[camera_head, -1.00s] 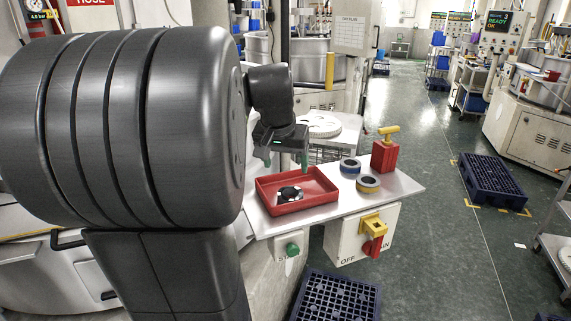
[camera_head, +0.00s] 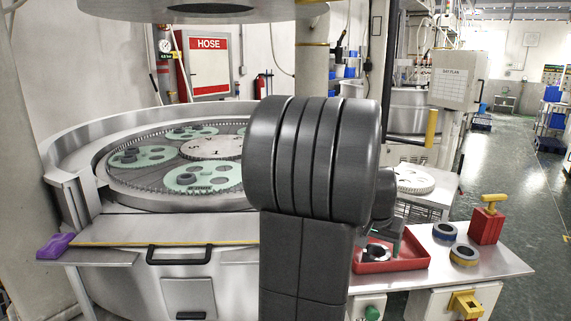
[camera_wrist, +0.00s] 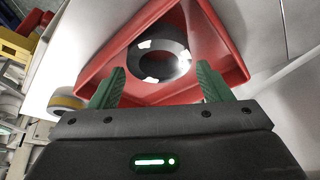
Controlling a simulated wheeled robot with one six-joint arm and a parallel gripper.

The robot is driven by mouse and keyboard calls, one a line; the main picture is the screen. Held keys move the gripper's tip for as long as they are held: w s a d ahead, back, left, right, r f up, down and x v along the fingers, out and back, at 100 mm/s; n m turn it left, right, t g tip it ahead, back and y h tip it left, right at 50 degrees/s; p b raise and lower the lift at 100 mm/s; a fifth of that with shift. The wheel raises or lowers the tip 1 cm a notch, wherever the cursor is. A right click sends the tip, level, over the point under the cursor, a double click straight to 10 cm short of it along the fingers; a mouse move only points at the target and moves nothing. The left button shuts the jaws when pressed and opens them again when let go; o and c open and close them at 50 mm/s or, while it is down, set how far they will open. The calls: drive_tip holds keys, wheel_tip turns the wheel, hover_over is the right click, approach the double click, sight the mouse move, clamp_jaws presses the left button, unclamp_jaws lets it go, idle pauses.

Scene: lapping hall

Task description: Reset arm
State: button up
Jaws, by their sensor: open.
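My gripper (camera_wrist: 160,88) is open, its two green fingers apart and nothing between them in the wrist view. It points at a red tray (camera_wrist: 100,60) with a dark ring-shaped part (camera_wrist: 138,58) lying in it; the ring has shiny patches. In the head view my arm stands in front and covers much of the gripper. The red tray (camera_head: 410,264) and the dark ring (camera_head: 377,252) show just right of my arm, on a metal shelf, partly hidden by it.
Two ring rolls (camera_head: 445,231) and a red block with a yellow handle (camera_head: 487,222) stand right of the tray. A lapping machine (camera_head: 75,165) with green carriers (camera_head: 215,178) fills the left. A purple object (camera_head: 56,245) lies at its front edge. The floor (camera_head: 505,165) at right is open.

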drive_tip(key=shift+s+a+r, duration=0.1)
drive_tip(key=shift+s+r, duration=0.05)
drive_tip(key=shift+r, duration=1.05)
